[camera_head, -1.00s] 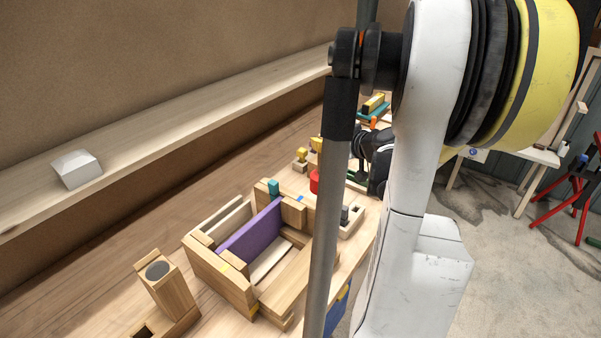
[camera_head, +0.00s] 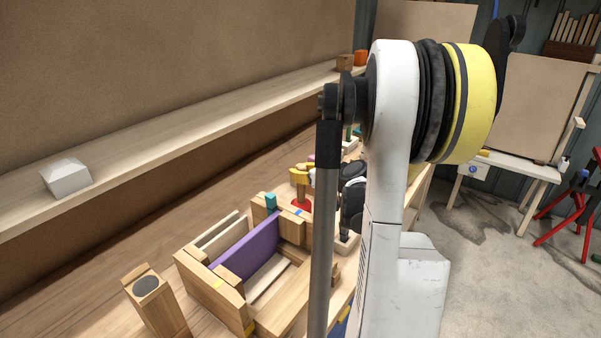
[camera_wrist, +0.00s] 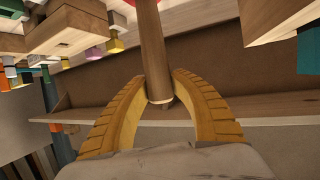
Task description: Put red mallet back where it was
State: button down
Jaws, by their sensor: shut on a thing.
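The red mallet shows in the wrist view as a round wooden handle (camera_wrist: 151,45) with a bit of its red head (camera_wrist: 131,2) at the top edge. My gripper (camera_wrist: 158,82) has its yellow ribbed fingers shut on the handle near its end. In the head view my gripper (camera_head: 301,172) is small beside my arm, and the red head (camera_head: 301,204) is below it, so the mallet hangs head down. It is just behind the wooden frame with the purple panel (camera_head: 245,247). I cannot tell whether the head touches the bench. My arm hides the area to its right.
The wooden frame has a teal peg (camera_head: 270,202) near the mallet. A wooden block with a dark disc (camera_head: 146,287) stands at the front left. A long shelf (camera_head: 200,134) runs along the wall, with a white block (camera_head: 66,177).

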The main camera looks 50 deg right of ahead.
jog(key=shift+f, duration=0.2)
jog(key=c, duration=1.2)
grip_release()
jog(key=shift+r, duration=0.1)
